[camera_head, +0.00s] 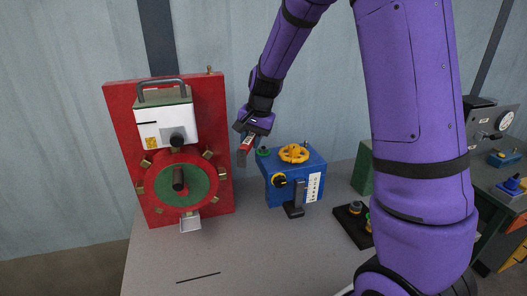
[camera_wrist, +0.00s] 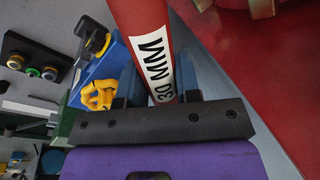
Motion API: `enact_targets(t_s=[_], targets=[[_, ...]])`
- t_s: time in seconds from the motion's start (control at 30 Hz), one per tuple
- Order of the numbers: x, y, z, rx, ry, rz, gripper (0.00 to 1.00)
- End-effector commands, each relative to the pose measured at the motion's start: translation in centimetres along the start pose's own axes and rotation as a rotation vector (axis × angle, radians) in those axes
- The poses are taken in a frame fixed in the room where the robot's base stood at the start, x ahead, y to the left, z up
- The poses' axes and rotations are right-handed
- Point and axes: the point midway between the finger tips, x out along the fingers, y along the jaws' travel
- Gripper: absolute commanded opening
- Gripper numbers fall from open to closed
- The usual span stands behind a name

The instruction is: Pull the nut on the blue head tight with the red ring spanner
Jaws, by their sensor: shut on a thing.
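My gripper (camera_head: 251,132) is shut on a red spanner (camera_head: 243,154), up in the air between the red panel and the blue head. In the wrist view, my gripper (camera_wrist: 158,86) grips the red shaft of the spanner (camera_wrist: 138,18), which has a white "30 MM" label. The spanner's ring end is not clearly visible. The blue head (camera_head: 312,166) stands on the table just right of the spanner, with a yellow handwheel on top; it also shows in the wrist view (camera_wrist: 88,78). I cannot make out the nut or any contact with it.
A red panel (camera_head: 117,110) with a white box (camera_head: 157,130) and a green-centred flange (camera_head: 200,183) stands to the left. A black plate (camera_head: 351,229) with knobs and a green block (camera_head: 362,170) are at the right. The front table (camera_head: 245,245) is mostly clear, with a thin dark rod (camera_head: 198,277).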

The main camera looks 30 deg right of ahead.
Motion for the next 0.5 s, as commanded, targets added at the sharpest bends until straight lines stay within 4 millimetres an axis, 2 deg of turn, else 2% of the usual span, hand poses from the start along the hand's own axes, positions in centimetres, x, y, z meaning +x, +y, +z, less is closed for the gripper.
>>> enact_targets(t_s=[0.5], targets=[[-0.27, 0.37, -0.04, -0.029, -0.006, -0.001, 0.0]])
